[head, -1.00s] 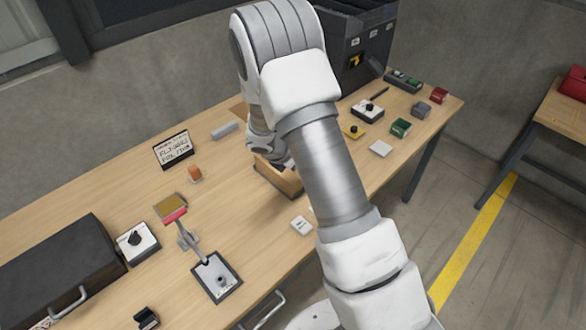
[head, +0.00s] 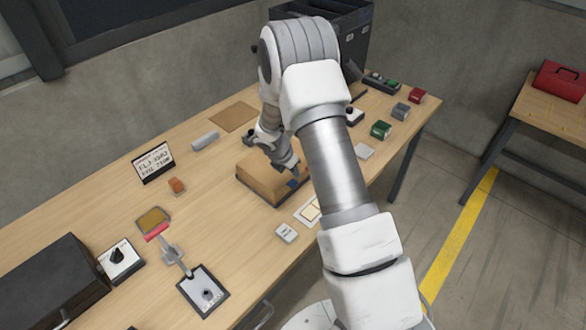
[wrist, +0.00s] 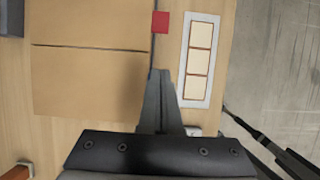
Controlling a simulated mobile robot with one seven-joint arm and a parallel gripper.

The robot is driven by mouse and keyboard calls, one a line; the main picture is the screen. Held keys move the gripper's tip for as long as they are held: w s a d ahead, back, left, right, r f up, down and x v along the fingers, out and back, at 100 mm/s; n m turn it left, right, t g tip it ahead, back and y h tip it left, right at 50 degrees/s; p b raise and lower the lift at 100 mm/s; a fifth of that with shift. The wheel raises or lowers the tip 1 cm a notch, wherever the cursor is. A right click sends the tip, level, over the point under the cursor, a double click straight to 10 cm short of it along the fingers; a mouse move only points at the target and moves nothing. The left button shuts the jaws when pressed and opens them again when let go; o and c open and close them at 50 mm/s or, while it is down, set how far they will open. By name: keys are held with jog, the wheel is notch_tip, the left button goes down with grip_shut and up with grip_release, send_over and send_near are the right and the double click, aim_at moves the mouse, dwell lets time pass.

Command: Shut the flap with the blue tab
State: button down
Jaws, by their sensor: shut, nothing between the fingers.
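The cardboard box (head: 262,188) stands near the front edge of the table. In the wrist view its top shows two tan panels (wrist: 90,82), (wrist: 90,22) lying about flat, with a thin dark seam between them. A blue tab (head: 293,183) shows at the box's right side in the head view; in the wrist view only a sliver of blue shows beside my fingers. A red tab (wrist: 160,22) sits on the far panel's edge. My gripper (wrist: 165,73) is shut and empty, its tips at the near panel's tab edge; I cannot tell whether they touch.
A white card with square cells (wrist: 199,61) lies right of the box. Small blocks and a black bin (head: 350,40) are at the back right.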

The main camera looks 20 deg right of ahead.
jog(key=shift+b+x, duration=0.7)
jog(key=shift+x, duration=0.85)
jog(key=shift+w+d, duration=0.1)
jog(key=shift+d, duration=0.05)
jog(key=shift+r, duration=0.2)
